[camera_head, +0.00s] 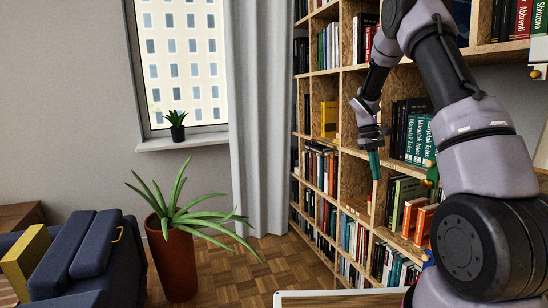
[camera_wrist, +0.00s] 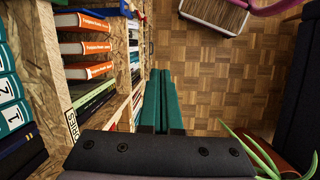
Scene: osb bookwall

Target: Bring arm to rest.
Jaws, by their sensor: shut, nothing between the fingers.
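My arm reaches across the right of the head view, bent at the elbow. My gripper (camera_head: 374,163) hangs in front of the bookshelf (camera_head: 355,180) with its teal fingers pointing down. In the wrist view my gripper (camera_wrist: 160,100) shows its two teal fingers side by side, closed against each other with nothing held. It is beside the shelf front, over the parquet floor. Part of the shelf behind my arm is hidden.
Shelf edges and books (camera_wrist: 85,48) stand close on the left of the wrist view. A potted plant (camera_head: 172,255), a blue sofa (camera_head: 85,250) and a grey curtain (camera_head: 258,120) stand to the left. Parquet floor (camera_head: 235,275) lies open between plant and shelf.

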